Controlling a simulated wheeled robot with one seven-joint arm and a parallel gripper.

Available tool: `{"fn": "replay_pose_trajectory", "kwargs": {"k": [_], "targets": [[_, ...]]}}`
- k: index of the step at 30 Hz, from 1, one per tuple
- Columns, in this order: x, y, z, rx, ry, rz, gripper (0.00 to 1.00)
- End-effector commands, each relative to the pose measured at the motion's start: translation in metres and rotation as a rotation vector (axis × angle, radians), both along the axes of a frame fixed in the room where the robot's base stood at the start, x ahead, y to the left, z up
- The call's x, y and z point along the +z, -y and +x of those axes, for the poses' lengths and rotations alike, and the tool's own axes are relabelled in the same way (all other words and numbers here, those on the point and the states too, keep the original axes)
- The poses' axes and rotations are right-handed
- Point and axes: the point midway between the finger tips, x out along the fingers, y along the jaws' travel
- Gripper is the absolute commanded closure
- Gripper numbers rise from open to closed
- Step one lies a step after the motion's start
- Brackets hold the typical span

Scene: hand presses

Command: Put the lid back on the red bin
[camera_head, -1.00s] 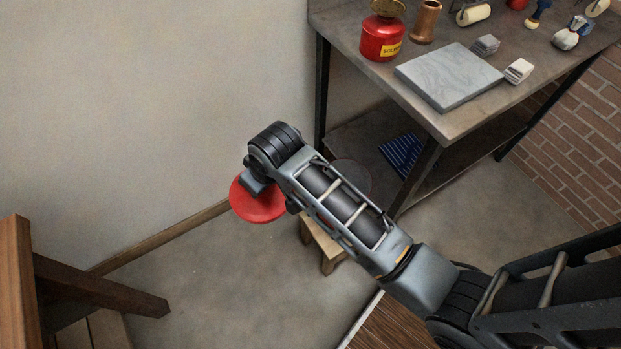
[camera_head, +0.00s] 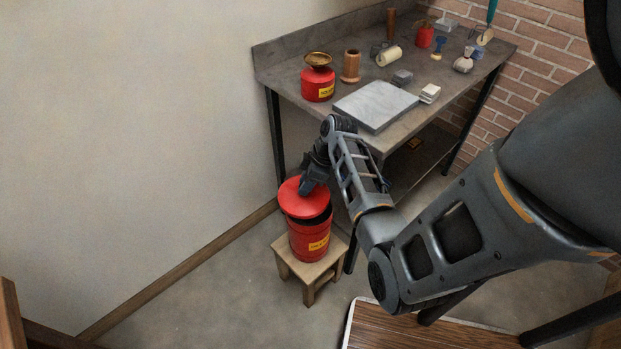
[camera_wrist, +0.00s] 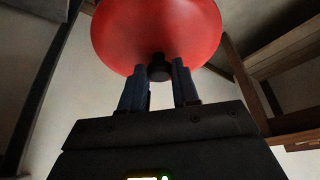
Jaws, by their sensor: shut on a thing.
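The red bin (camera_head: 309,240) with a yellow label stands upright on a small wooden stool, its dark opening partly showing. The round red lid (camera_head: 300,199) is over the bin's top, shifted to the left and tilted, with a dark gap at the right; I cannot tell whether it touches the rim. My gripper (camera_head: 305,189) is above the lid. In the wrist view the lid (camera_wrist: 155,35) fills the top, and my gripper (camera_wrist: 160,75) is shut on its dark knob (camera_wrist: 159,68).
The wooden stool (camera_head: 334,263) stands on the floor by the wall. The workbench (camera_head: 437,88) behind carries a red can (camera_head: 318,85), a grey stone slab (camera_head: 376,104) and several small tools. A wood-topped surface (camera_head: 440,330) is at the front. Floor to the left is clear.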

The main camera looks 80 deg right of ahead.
Motion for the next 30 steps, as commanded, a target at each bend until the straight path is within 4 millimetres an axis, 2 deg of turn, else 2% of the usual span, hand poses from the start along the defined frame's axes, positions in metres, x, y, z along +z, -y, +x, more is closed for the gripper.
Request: {"fn": "replay_pose_trajectory", "kwargs": {"k": [3,11,30], "targets": [[0.000,0.007,-0.010,0.009,0.000,-0.001,1.00],[-0.011,0.008,-0.011,0.011,-0.001,-0.002,1.00],[-0.062,0.008,-0.011,0.011,0.000,-0.003,1.00]]}}
